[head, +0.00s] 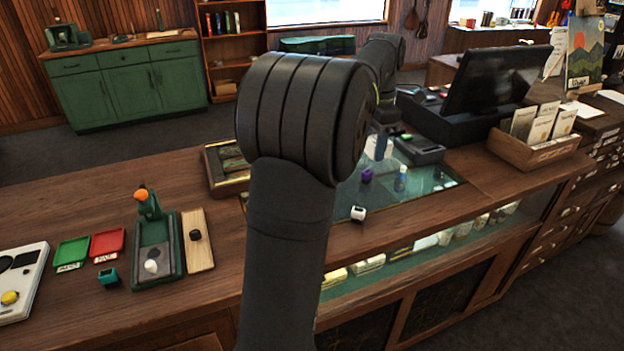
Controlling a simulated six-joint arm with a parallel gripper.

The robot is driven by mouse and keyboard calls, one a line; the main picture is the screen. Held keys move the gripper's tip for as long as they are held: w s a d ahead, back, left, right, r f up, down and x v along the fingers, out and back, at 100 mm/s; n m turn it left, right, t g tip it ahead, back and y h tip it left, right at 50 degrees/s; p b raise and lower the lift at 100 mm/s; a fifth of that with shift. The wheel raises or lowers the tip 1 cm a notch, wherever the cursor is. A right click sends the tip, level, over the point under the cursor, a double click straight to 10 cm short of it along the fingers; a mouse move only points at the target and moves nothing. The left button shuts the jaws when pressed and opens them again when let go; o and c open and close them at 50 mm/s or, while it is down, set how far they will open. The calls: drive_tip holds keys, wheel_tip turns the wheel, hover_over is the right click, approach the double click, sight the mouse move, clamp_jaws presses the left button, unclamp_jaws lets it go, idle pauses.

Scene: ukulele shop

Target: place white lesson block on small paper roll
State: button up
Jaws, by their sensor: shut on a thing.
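My gripper (380,146) is small and partly hidden behind my own arm, above the far part of the glass counter top. It is shut on a pale thing, mostly hidden; I cannot tell whether this is the white lesson block. A small white piece with a dark face (358,213) sits on the near edge of the glass, apart from my gripper. I cannot tell whether it is a block or a roll. A small white rounded piece (151,267) stands in the dark green tray at left. I cannot identify the small paper roll with certainty.
A purple piece (367,175) and a small blue-white bottle (401,180) stand on the glass (425,193). A dark monitor (497,78) and wooden card box (540,150) stand at right. The green tray (172,270), a wooden board (197,255) and red tray (107,246) lie at left.

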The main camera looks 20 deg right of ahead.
drive_tip(key=a+r, duration=0.1)
drive_tip(key=a, duration=0.6)
drive_tip(key=w+a+f, duration=0.2)
drive_tip(key=w, duration=0.1)
drive_tip(key=w+a+f, duration=0.2)
drive_tip(key=w, duration=0.1)
drive_tip(key=w+a+f, duration=0.2)
drive_tip(key=w, duration=0.1)
drive_tip(key=shift+w+f, duration=0.2)
drive_tip(key=shift+f, duration=2.25)
drive_tip(key=shift+f, duration=0.2)
drive_tip(key=o, duration=1)
drive_tip(key=shift+r, duration=0.1)
